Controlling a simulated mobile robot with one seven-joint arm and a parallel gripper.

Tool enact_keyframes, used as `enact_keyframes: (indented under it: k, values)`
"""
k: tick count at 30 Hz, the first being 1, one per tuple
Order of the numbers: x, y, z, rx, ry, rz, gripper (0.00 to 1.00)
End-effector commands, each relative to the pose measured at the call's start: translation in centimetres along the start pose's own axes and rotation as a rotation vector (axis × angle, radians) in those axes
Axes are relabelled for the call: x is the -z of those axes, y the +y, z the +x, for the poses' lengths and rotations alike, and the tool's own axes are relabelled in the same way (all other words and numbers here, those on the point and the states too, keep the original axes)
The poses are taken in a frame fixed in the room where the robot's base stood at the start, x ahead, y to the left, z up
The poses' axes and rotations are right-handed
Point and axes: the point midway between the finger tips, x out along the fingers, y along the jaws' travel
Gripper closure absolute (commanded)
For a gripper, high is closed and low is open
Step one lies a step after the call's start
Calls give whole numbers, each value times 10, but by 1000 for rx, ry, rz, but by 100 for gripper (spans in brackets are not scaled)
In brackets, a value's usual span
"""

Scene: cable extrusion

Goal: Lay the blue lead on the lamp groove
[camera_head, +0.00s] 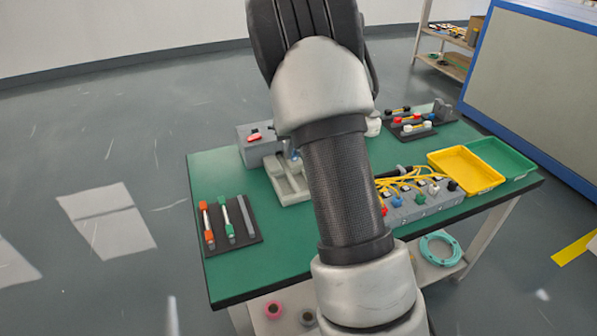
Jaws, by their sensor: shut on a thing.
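A grey fixture with a pale grooved bed (287,181) stands on the green table, left of my arm. I cannot tell for certain which part is the lamp groove. A small bluish spot shows at the fixture's far end, against my arm, too small to identify. A grey socket block (425,207) right of my arm holds several coloured plugs with yellow cables, including a blue plug (396,201). I cannot tell whether this is the blue lead. My arm covers the middle of the view and hides my gripper and whatever is between its fingers.
A grey box with a red switch (254,137) stands behind the fixture. A dark tray (246,247) with rods is at left. A yellow tray (466,174) and green tray (502,158) are at right. A dark rack (412,130) stands at the back.

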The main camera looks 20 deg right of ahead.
Motion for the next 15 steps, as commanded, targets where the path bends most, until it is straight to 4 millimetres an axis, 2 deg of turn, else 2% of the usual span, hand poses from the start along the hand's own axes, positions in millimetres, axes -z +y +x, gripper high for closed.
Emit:
enact_keyframes:
  k: [4,12,15]
  values:
    - [0,0,11,0,2,-2,100]
    - [18,0,55,0,1,-1,100]
    - [20,0,61,0,0,-2,100]
